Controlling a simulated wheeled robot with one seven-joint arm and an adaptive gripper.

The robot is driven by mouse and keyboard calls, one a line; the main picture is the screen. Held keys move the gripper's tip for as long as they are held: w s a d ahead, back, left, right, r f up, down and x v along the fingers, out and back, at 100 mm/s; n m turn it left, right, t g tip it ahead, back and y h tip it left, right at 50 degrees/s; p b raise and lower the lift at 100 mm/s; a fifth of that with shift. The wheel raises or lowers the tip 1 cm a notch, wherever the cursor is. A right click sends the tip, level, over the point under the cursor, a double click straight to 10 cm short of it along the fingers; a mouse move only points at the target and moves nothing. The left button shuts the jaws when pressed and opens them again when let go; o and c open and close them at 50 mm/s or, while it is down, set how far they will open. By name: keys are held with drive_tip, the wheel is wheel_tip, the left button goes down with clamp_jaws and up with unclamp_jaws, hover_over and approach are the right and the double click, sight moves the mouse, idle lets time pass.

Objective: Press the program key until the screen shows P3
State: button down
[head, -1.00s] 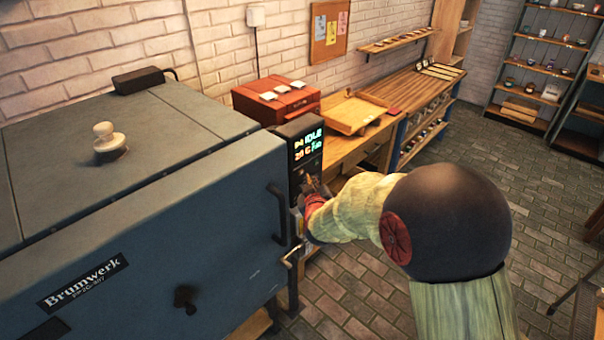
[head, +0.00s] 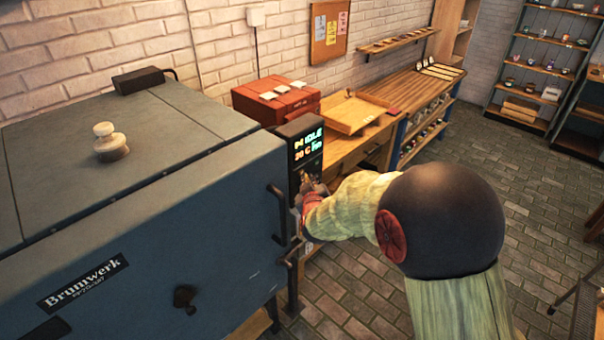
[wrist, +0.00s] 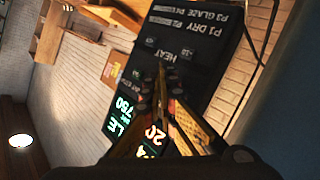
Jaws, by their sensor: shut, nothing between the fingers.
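The kiln controller (head: 303,150) is a dark panel at the kiln's right front edge. Its lit screen (head: 308,143) shows IDLE on the top line after small orange characters that look like P4, and an orange 20 C below. My gripper (head: 312,184) is just below the screen, in front of the panel's lower part. In the wrist view my shut, empty gripper (wrist: 163,72) points at the controller panel (wrist: 208,55), over the key area near the HEAT label. The fingers hide part of the keys and screen. I cannot tell whether the tips touch a key.
The blue-grey kiln (head: 150,230) fills the left, with a door handle (head: 279,213) close beside my gripper. A red box (head: 275,98) and a wooden tray (head: 348,113) stand on the bench behind. The brick floor (head: 345,285) is clear.

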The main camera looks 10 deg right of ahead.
drive_tip(key=shift+w+a, duration=0.2)
drive_tip(key=shift+w, duration=0.05)
idle(0.8)
drive_tip(key=shift+d, duration=0.1)
drive_tip(key=shift+s+d, duration=0.4)
drive_tip(key=shift+s, duration=0.25)
drive_tip(key=shift+w+a, duration=0.1)
drive_tip(key=shift+w, duration=0.05)
idle(0.5)
drive_tip(key=shift+w+a, duration=0.2)
drive_tip(key=shift+w, duration=0.05)
